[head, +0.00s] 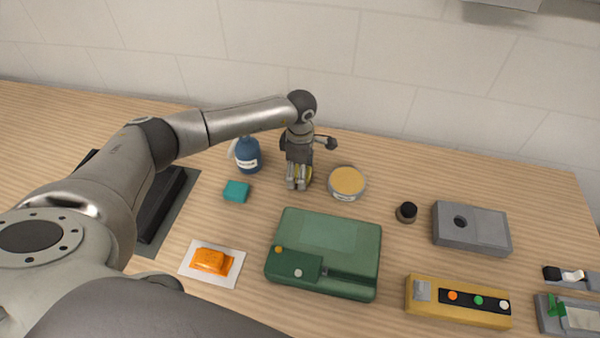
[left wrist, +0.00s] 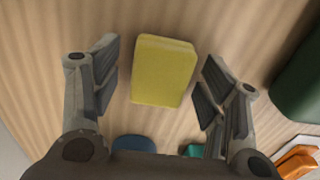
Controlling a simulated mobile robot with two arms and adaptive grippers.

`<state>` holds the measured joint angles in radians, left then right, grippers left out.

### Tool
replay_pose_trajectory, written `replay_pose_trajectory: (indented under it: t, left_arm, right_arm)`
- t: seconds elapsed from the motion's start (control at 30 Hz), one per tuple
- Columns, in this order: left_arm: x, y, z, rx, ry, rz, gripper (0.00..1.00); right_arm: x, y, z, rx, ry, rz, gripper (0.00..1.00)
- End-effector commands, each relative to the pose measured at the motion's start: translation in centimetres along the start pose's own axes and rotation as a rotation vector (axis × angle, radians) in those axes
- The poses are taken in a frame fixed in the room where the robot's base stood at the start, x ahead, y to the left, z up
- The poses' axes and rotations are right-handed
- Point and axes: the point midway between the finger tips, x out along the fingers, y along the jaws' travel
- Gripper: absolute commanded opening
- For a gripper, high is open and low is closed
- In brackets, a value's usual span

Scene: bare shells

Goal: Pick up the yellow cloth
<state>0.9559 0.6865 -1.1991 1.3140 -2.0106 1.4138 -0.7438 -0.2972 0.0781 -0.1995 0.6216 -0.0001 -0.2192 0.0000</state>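The yellow cloth (left wrist: 163,70) looks like a folded, rounded block on the wooden counter in the left wrist view. In the head view only a small yellow edge (head: 309,175) shows beside my gripper; the rest is hidden. My left gripper (head: 297,186) points down over the cloth. In the left wrist view its fingers are spread, one on each side of the cloth, with gaps between them and it. It holds nothing. My right gripper is in neither view.
A blue bottle (head: 248,156) and teal block (head: 236,191) stand left of the gripper. A round tin (head: 347,182) stands close on its right. A green case (head: 325,237) lies in front. An orange packet (head: 211,260) lies on a white sheet. The wall is behind.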

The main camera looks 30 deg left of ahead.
Motion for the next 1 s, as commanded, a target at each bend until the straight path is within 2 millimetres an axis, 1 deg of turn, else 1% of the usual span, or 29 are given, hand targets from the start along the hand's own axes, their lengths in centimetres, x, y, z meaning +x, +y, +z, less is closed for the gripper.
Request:
replay_pose_trajectory:
  t: [0.03, 0.3, 0.53, 0.67, 0.77, 0.9, 1.0]
  left_arm:
    - [0.0, 0.0, 0.0, 0.0, 0.0, 0.0, 0.58]
    - [-0.1, 0.0, 0.0, 0.0, 0.0, 0.0, 0.24]
    - [-0.1, 0.0, 0.0, 0.0, 0.0, 0.0, 0.24]
    - [-0.4, 0.1, -0.1, -0.001, 0.0, 0.001, 0.24]
    - [-1.2, 0.1, 0.0, 0.0, -0.001, 0.002, 0.24]
    - [-3.2, 0.1, 0.0, 0.001, -0.001, 0.004, 0.24]
    - [-4.3, -0.9, 0.5, 0.004, -0.002, 0.002, 0.24]
  right_arm:
    - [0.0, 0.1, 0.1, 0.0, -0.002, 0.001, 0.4]
    - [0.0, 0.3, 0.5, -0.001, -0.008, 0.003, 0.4]
    - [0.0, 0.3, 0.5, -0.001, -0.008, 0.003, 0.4]
    - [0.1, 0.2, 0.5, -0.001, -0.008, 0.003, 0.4]
    - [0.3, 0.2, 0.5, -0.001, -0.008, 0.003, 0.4]
    - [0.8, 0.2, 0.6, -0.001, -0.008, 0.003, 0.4]
    - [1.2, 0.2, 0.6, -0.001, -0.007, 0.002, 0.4]
